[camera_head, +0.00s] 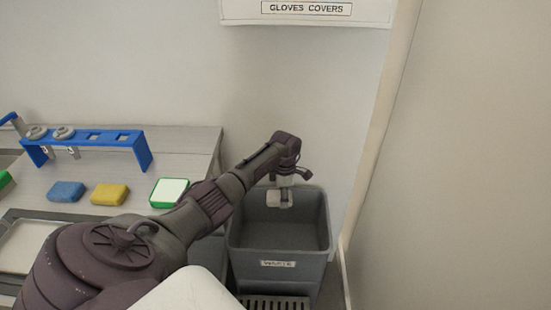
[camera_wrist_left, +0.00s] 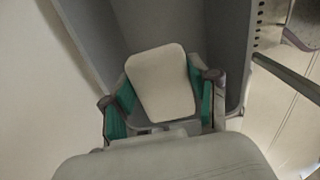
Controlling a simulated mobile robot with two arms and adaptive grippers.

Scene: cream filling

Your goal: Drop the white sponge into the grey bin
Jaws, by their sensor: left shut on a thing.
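My left gripper (camera_head: 283,195) is over the mouth of the grey bin (camera_head: 277,264), near its back wall. In the left wrist view the gripper (camera_wrist_left: 166,100) is shut on the white sponge (camera_wrist_left: 160,82), which sits between its two green-padded fingers. Grey bin walls (camera_wrist_left: 222,45) show behind the sponge. In the head view only a small pale part at the fingertips shows, and the sponge is hard to make out there. My right gripper is in neither view.
On the counter left of the bin lie a blue sponge (camera_head: 66,191), a yellow sponge (camera_head: 109,194) and a green-edged white-topped block (camera_head: 170,192). A blue rack (camera_head: 98,137) stands behind them. A wall closes off the right side.

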